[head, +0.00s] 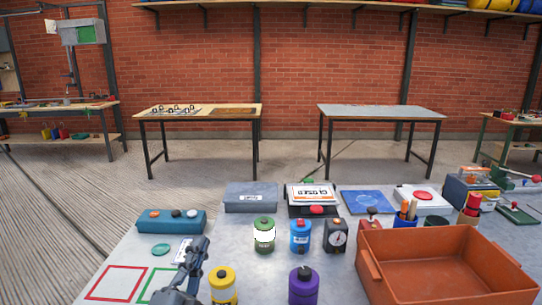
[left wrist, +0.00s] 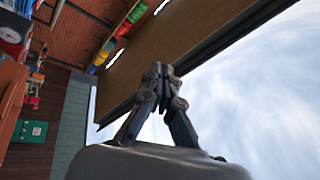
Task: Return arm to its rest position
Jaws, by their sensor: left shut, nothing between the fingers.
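My left gripper (head: 195,256) rises from the bottom of the head view, above the near left part of the grey table (head: 130,258). Its fingers are shut with nothing between them. In the left wrist view the gripper (left wrist: 160,70) points up the picture with its fingertips together, and the room behind it looks tilted. The gripper is just left of a yellow canister (head: 223,285) and partly covers a small white card (head: 181,250). My right gripper does not show in either view.
A purple canister (head: 303,287), a green canister (head: 264,235) and a blue canister (head: 300,236) stand on the table. A large orange bin (head: 385,285) fills the right front. A teal box (head: 170,221) lies behind my gripper. Red (head: 117,283) and green outlines mark the left front.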

